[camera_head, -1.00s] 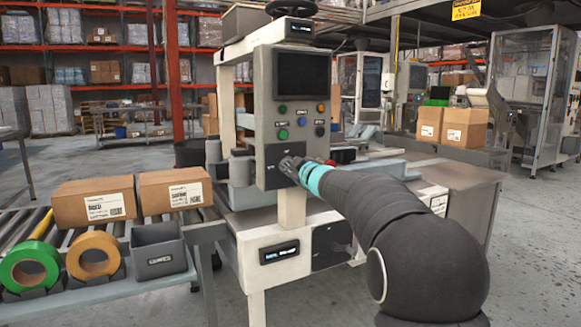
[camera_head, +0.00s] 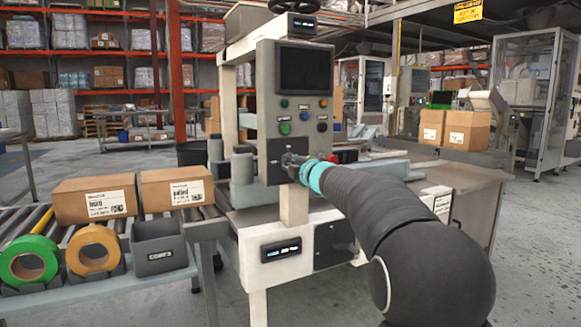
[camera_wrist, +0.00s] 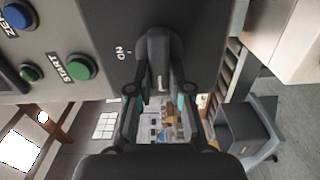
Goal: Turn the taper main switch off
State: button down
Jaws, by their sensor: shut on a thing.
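The taper's control panel (camera_head: 292,107) stands upright in the middle of the head view, with a dark screen and several coloured buttons. The main switch's dark plate (camera_head: 274,150) is at its lower part. In the wrist view the black switch knob (camera_wrist: 160,50) sits on the dark plate (camera_wrist: 108,25), beside a small white marking. My gripper (camera_head: 291,160) is at this plate and hides most of the knob in the head view. In the wrist view my gripper (camera_wrist: 160,84) is shut on the knob, one finger on each side.
A green START button (camera_wrist: 80,67) is close to the plate. A red button (camera_head: 335,157) is right of my wrist. Cartons (camera_head: 95,199), tape rolls (camera_head: 94,250) and a grey bin (camera_head: 160,249) stand at left. The floor at right is clear.

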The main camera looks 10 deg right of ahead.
jog(key=shift+n, duration=0.3)
dwell(0.4)
jog(key=c, duration=1.1)
grip_release()
jog(key=v, duration=1.2)
